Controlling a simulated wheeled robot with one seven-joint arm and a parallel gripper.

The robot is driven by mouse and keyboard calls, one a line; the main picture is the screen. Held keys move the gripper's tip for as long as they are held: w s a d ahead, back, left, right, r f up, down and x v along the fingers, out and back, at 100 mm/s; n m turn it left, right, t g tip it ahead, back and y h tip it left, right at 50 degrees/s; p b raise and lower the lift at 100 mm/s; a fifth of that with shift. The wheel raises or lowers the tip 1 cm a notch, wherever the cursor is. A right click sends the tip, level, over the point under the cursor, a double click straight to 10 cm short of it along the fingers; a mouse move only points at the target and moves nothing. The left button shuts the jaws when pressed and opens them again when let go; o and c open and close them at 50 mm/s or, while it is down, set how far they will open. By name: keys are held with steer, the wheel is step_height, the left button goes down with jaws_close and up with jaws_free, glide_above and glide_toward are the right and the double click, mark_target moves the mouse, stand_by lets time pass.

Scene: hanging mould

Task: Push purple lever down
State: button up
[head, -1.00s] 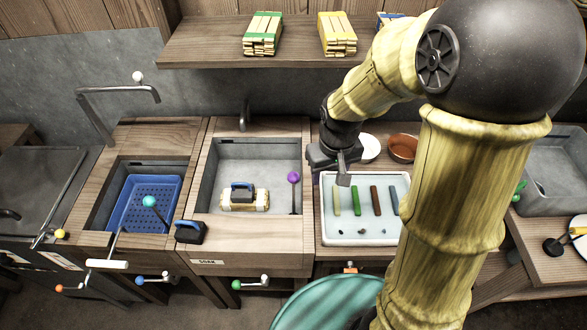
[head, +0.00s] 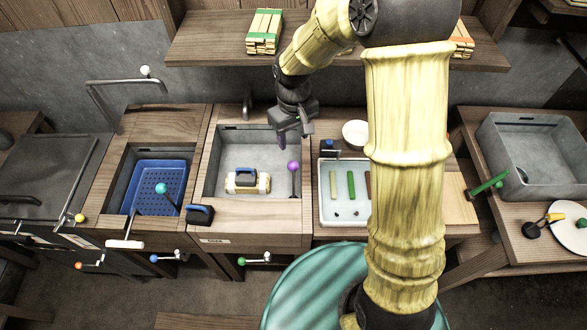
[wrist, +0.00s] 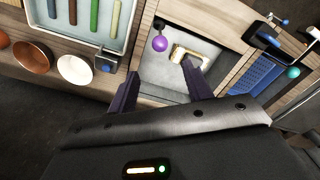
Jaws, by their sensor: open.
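The purple lever is a purple ball (head: 293,166) on a thin upright rod, at the right side of the middle grey basin (head: 222,170). In the wrist view the purple ball (wrist: 160,43) is ahead of my gripper, a little left of centre between the fingers. My gripper (head: 291,143) is above the back right part of the basin, behind the ball in the head view and apart from it. In the wrist view my gripper (wrist: 163,93) has its two dark fingers spread, with nothing between them.
A blue perforated tray (head: 160,184) is at left. A white tray with coloured bars (head: 343,215) is at right. A shelf (head: 220,52) runs behind.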

mark_target(293, 170)
step_height(293, 170, down, 16)
steer(key=p, duration=0.3)
steer(key=shift+f, duration=0.15)
